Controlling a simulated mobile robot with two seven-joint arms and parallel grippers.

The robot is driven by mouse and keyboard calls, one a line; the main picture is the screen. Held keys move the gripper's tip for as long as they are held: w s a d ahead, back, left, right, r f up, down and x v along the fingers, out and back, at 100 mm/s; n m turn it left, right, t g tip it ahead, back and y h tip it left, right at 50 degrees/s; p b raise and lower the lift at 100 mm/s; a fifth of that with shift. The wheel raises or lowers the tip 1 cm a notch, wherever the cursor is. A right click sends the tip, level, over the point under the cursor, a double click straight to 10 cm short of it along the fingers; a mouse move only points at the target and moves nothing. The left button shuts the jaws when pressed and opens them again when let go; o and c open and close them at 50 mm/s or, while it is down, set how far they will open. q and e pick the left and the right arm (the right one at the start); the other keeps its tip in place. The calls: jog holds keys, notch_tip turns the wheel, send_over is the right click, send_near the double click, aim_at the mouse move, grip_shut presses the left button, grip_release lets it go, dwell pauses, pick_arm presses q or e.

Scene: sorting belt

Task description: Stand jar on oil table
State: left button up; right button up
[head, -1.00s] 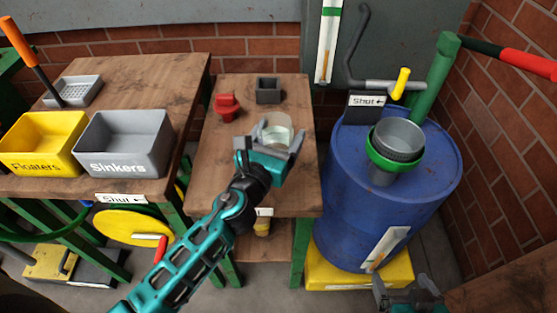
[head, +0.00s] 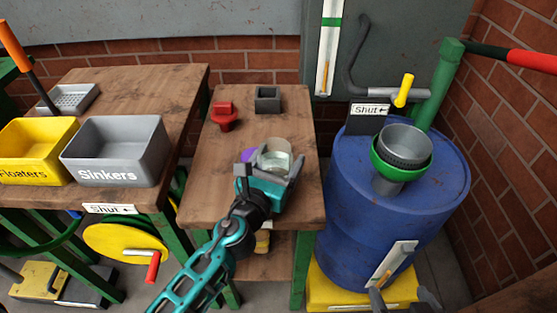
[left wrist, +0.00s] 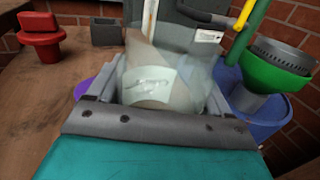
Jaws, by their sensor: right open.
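The clear glass jar (head: 275,156) is upright over the small wooden oil table (head: 210,180), toward its front right part. My left gripper (head: 271,170) is around the jar, a finger on each side, and appears shut on it. The left wrist view shows the jar (left wrist: 160,80) between the fingers, with a pale label on its wall. Its base is hidden, so I cannot tell whether it touches the tabletop. My right gripper (head: 404,300) is at the bottom edge, open and empty, in front of the blue drum.
A red knob-like piece (head: 224,117) and a dark square holder (head: 267,99) stand at the table's back. A purple thing (head: 247,155) shows beside the jar. The blue drum (head: 350,200) with a green funnel (head: 395,168) stands right. Grey (head: 118,165) and yellow bins stand left.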

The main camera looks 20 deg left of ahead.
pick_arm(q)
jog(key=o, duration=0.3)
jog(key=shift+o, duration=0.2)
jog(key=shift+r, duration=0.2)
jog(key=shift+s+f, duration=0.1)
jog(key=shift+s, duration=0.2)
jog(key=s, duration=0.3)
jog(key=s+b, duration=0.1)
jog(key=s, duration=0.2)
jog(key=s+a+b, duration=0.1)
jog(key=s, duration=0.3)
jog(key=shift+a+f, duration=0.1)
jog(key=shift+s+b, duration=0.4)
jog(key=shift+s+r, duration=0.2)
jog(key=shift+s, duration=0.1)
pick_arm(e)
jog(key=shift+w+a+f, duration=0.35)
jog(key=shift+w+a, duration=0.05)
jog(key=shift+a, duration=0.3)
pick_arm(q)
jog(key=shift+a, duration=0.1)
pick_arm(e)
jog(key=shift+s+d+f, duration=0.1)
jog(key=shift+d, duration=0.05)
